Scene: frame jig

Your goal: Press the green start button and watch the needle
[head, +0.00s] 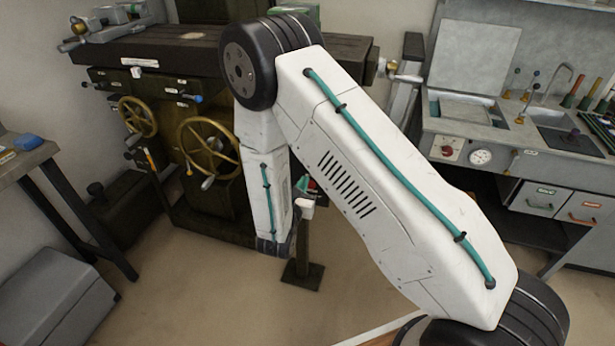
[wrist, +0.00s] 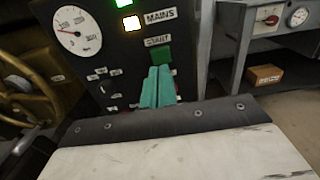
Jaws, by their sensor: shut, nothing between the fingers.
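The green start button (wrist: 161,54) is a square on a dark panel (wrist: 187,60) in the wrist view, under a START label. My gripper (wrist: 159,72) shows as two teal fingers closed together, empty. Their tips are just below the button in the picture; I cannot tell whether they touch it. The round white gauge (wrist: 77,30) is at the upper left of the panel, its reddish needle pointing left toward the low end. A lit lamp (wrist: 131,23) sits beside the MAINS label, with a green lamp (wrist: 123,2) above.
A dark machine with brass handwheels (head: 209,148) stands behind my arm. A sink bench (head: 465,125) with drawers is at right. A side table (head: 27,155) and a grey box (head: 55,300) are at left. The floor in front is open.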

